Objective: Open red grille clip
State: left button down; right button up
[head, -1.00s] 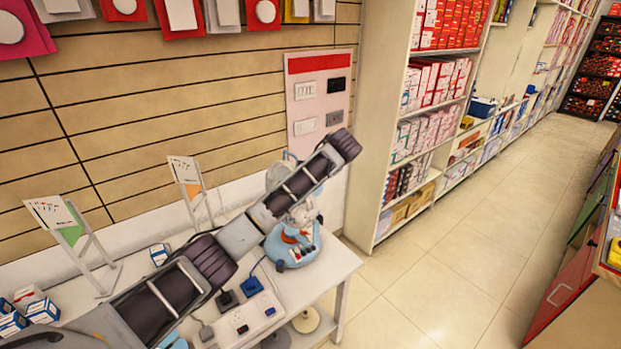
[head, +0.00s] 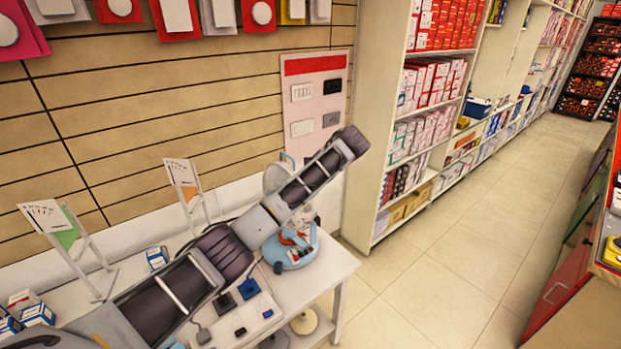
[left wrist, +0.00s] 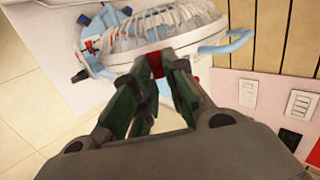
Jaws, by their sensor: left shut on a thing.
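A desk fan with a light blue base (head: 290,252) stands on the white table, partly hidden behind my left arm in the head view. In the left wrist view its white wire grille (left wrist: 150,35) lies just beyond my left gripper (left wrist: 157,72). The gripper's dark green fingers are closed on the red grille clip (left wrist: 156,63) at the grille's rim. The fingers cover part of the clip, and I cannot tell whether the clip is released. In the head view my left gripper is hidden. My right gripper is in neither view.
A white table (head: 328,272) holds sockets, small boxes and two sign stands, one with a green card (head: 67,236). A slatted wall with a switch panel (head: 316,95) is behind. A stocked shelf stands right of the table. The tiled aisle (head: 440,260) is clear.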

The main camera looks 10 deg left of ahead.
pick_arm(q)
jog(key=c, duration=1.4)
grip_release()
jog(key=shift+c, duration=0.2)
jog(key=v, duration=0.7)
jog(key=shift+d, duration=0.2)
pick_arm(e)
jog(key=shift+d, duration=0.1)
pick_arm(q)
jog(key=shift+s+r, duration=0.1)
jog(key=shift+r, duration=0.05)
